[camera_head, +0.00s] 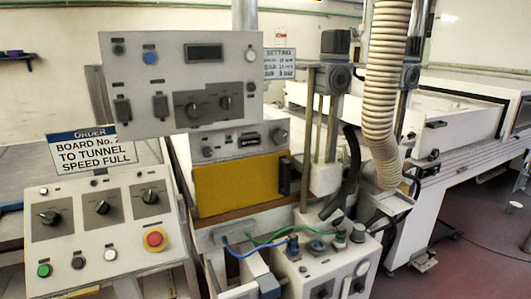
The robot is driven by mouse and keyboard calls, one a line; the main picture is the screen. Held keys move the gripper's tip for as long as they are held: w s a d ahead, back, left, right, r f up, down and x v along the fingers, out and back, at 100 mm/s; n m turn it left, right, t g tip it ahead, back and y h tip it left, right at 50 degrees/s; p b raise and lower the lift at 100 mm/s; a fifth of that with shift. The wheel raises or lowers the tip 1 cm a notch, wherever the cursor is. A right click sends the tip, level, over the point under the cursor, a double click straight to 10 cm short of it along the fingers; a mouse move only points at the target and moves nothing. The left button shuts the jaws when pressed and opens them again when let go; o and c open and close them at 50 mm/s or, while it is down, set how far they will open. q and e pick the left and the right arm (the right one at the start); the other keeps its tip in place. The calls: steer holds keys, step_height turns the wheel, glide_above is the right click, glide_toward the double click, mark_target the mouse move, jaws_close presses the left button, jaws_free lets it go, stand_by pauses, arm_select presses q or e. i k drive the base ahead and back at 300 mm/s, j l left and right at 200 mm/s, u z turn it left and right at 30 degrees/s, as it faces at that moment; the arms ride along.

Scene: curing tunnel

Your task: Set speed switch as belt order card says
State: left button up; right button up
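The order card (92,151) stands above the lower left console and reads "ORDER, BOARD No." with a partly hidden number, then "TO TUNNEL SPEED FULL". The sloped console (112,235) carries three rotary switches on grey plates: a left one (50,217), a middle one (103,207) and a right one (149,197). Their labels are too small to read, so I cannot tell which is the speed switch. A setting card (280,63) is behind the upper panel (180,85), its smaller lines unreadable. Neither of my grippers is in view.
The console also has a red stop button (155,238) and a green button (44,270). The upper panel has two more knobs. A ribbed hose (386,90) hangs at centre right. Another switch box (325,265) stands low in front. Open floor (480,250) lies at right.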

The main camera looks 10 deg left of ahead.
mark_target(50, 217)
steer(key=u, duration=1.35)
